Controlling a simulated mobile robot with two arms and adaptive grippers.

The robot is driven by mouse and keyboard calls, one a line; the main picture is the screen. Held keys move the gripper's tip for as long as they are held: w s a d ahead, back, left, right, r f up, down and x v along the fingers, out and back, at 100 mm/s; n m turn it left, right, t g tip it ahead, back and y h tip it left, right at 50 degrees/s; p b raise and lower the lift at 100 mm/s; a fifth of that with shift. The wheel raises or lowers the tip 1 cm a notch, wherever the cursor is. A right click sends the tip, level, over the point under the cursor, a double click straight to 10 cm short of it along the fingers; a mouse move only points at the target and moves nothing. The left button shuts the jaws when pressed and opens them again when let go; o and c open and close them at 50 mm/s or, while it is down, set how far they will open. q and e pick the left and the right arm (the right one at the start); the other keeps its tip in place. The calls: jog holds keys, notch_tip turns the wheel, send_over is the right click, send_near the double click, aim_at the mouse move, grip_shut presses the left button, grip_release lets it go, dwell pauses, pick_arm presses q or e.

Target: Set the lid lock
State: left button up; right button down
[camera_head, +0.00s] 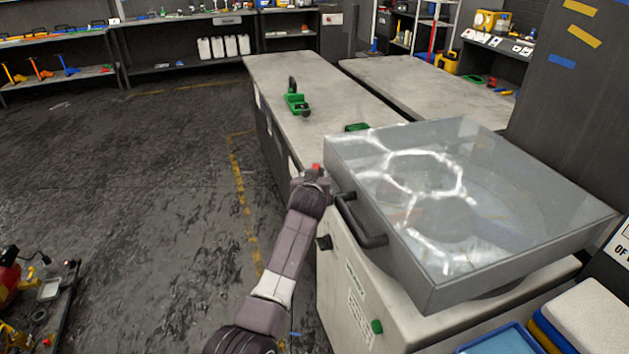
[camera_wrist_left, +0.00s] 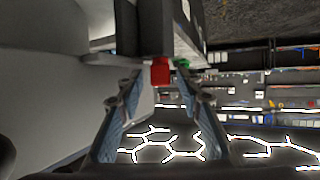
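The white machine (camera_head: 345,290) stands at the right with a grey lid (camera_head: 385,238) over its top. The lid has a clear window and a black bar handle (camera_head: 358,222) on its near-left side. Whether it sits flush is unclear. A small red block (camera_head: 316,167), apparently the lock, shows at the machine's far-left corner. My left gripper (camera_head: 312,178) is at that corner, mostly hidden by its own wrist. In the left wrist view the red block (camera_wrist_left: 160,72) lies between the two spread fingertips, with gaps on both sides. My right gripper is out of view.
A long grey workbench (camera_head: 325,80) behind the machine holds a green tool (camera_head: 296,102). Blue and yellow containers (camera_head: 500,341) stand close at the lower right. A cart (camera_head: 50,305) stands lower left.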

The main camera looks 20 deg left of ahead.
pick_arm(q)
jog(key=v, duration=0.7)
